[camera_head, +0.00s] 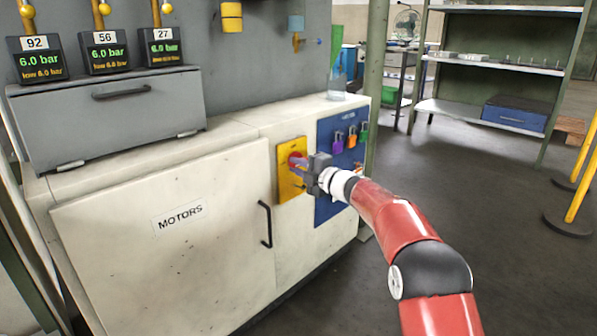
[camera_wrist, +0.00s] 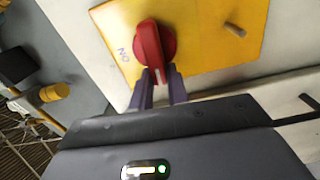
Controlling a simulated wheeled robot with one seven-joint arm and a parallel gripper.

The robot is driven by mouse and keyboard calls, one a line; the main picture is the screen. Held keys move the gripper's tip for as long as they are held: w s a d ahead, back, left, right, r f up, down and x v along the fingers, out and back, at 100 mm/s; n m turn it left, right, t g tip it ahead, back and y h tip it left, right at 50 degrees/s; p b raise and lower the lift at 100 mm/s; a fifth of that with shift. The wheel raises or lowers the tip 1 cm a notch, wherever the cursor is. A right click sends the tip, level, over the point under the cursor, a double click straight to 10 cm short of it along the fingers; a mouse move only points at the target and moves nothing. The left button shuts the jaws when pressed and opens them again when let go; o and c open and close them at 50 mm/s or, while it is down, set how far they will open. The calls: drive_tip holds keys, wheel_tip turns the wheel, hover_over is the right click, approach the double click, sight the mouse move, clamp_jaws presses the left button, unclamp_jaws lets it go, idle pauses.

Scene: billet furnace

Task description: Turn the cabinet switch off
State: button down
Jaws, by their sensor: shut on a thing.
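The cabinet switch is a red rotary knob (camera_head: 294,158) on a yellow plate (camera_head: 289,186) on the front of the white cabinet (camera_head: 170,240). My gripper (camera_head: 302,163) is at the knob and partly covers it in the head view. In the wrist view the red knob (camera_wrist: 152,45) stands on the yellow plate (camera_wrist: 215,38). The fingers of my gripper (camera_wrist: 161,82) are shut on the lower end of its handle, one on each side. A mark reading "ON" (camera_wrist: 123,55) shows left of the knob. A pale line marks the handle's lower end.
A small peg (camera_wrist: 234,28) sticks out of the yellow plate. A blue panel with coloured padlocks (camera_head: 330,195) is right of the switch. A black door handle (camera_head: 265,224) and a "MOTORS" label (camera_head: 180,217) are left. The floor (camera_head: 470,230) at right is mostly clear.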

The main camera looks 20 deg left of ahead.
drive_tip(key=shift+f+n, duration=0.25)
drive_tip(key=shift+n, duration=0.25)
drive_tip(key=c, duration=1.4)
unclamp_jaws()
drive_tip(key=shift+o, duration=0.2)
drive_tip(key=shift+r, duration=0.1)
drive_tip(key=b+v, duration=0.1)
drive_tip(key=v, duration=0.6)
drive_tip(key=shift+d, duration=0.4)
drive_tip(key=shift+s, duration=0.15)
